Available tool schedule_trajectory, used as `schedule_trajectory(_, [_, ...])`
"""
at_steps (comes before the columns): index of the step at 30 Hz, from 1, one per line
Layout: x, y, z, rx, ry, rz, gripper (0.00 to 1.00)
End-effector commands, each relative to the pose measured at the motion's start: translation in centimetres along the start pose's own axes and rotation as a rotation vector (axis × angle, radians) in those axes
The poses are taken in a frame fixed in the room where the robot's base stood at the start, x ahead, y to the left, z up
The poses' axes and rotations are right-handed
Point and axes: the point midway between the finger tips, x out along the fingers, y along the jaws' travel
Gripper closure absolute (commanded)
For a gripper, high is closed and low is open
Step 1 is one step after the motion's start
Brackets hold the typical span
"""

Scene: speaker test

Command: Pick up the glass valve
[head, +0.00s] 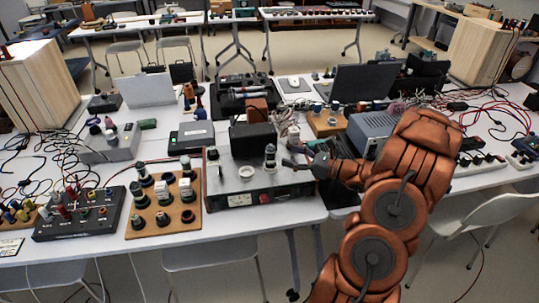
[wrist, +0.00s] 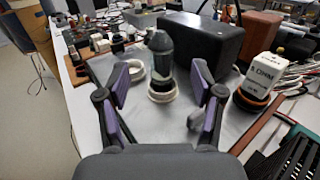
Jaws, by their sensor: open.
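The glass valve (head: 270,155) stands upright on top of a grey metal instrument (head: 225,185) in the head view. In the wrist view the valve (wrist: 160,58) is dark and smoky, seated in a pale round base, straight ahead of my gripper. In the head view my gripper (head: 299,157) is just right of the valve, reaching in from the right over the instrument. I see no contact with the valve.
A black box (wrist: 203,42) stands close behind the valve. A white block marked in ohms (wrist: 262,75) on a round base is near the right finger. A white ring (wrist: 132,71) lies left of the valve. A wooden board with several valves (head: 150,222) is left of the instrument.

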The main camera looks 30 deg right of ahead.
Motion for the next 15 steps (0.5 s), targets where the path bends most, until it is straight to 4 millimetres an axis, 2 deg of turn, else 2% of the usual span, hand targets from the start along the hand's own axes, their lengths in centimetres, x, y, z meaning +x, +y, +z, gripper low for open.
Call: schedule_trajectory(15, [4.6,0.0,-0.2,0.004,0.001,0.005,0.33])
